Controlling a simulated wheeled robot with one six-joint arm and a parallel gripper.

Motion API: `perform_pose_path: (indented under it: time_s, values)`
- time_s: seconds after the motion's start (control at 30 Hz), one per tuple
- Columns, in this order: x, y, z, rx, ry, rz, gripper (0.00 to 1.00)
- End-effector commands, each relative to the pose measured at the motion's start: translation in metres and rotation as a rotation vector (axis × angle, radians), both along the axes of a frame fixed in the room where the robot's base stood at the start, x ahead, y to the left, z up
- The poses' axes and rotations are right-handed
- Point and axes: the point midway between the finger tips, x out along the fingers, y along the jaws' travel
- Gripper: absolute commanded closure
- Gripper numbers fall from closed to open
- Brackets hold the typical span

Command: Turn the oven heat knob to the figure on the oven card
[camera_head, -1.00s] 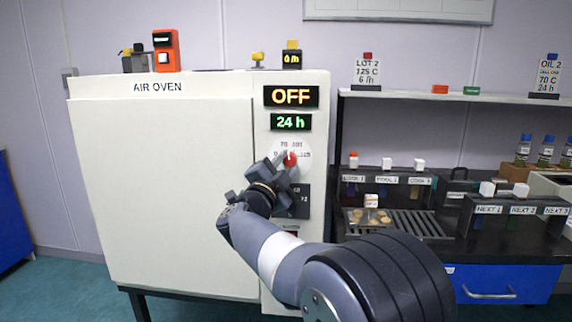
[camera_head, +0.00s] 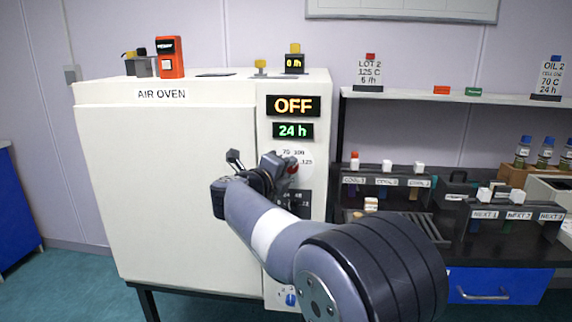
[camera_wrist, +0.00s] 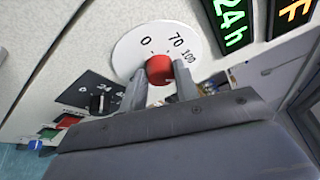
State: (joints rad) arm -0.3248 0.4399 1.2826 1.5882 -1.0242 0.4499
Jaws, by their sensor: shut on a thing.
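The heat knob (camera_wrist: 159,69) is red and sits on a white round dial (camera_wrist: 130,50) marked 0, 70 and 100 in the wrist view. In the head view, 125 also shows on the dial (camera_head: 307,157). My gripper (camera_wrist: 160,80) is shut on the knob, one finger on each side. In the head view my gripper (camera_head: 288,168) partly hides the knob and dial. The knob's pointer is not clear. The oven display (camera_head: 293,105) reads OFF. A card (camera_head: 368,74) reads LOT 2, 125 C; another (camera_head: 549,76) reads OIL 2, 70 C, 24 h.
The white air oven (camera_head: 165,190) has a green 24 h display (camera_head: 293,130) below OFF. A black time dial (camera_wrist: 97,98) and coloured buttons lie near my gripper. A dark bench with labelled racks (camera_head: 385,181) stands right of the oven.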

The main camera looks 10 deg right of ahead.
Motion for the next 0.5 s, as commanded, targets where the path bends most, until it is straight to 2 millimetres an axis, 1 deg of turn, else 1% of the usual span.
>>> perform_pose_path:
  time_s: [0.03,0.2,0.5]
  values:
    - [-0.0002,-0.0006,0.0035,0.044,-0.012,-0.001,0.93]
    - [-0.0006,-0.0018,0.0051,0.19,-0.061,-0.001,0.93]
    - [-0.0009,-0.0028,0.0054,0.389,-0.124,-0.001,0.93]
